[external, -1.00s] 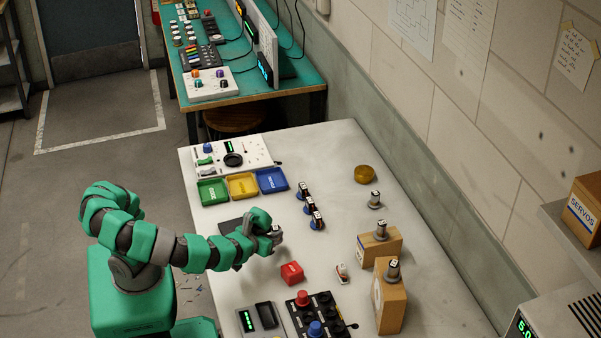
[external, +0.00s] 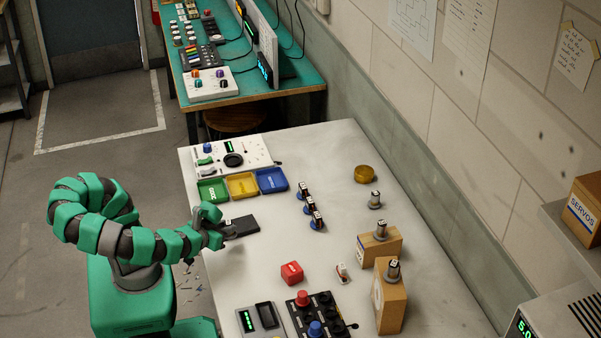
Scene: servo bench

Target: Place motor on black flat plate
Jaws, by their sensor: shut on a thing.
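The black flat plate (external: 244,226) lies on the white table, left of its middle. My gripper (external: 226,229) is low at the plate's left end. It is shut on a small motor, which is mostly hidden by the fingers; I cannot tell whether the motor touches the plate. Other motors with white tops stand on the table: several in a row on blue bases (external: 310,207), one on a grey base (external: 375,200), and one on each of two wooden blocks (external: 380,231).
Green, yellow and blue trays (external: 242,185) stand just behind the plate. A red block (external: 292,273), a small red-and-white part (external: 342,273) and a black button panel (external: 318,314) are in front. Bare table lies right of the plate.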

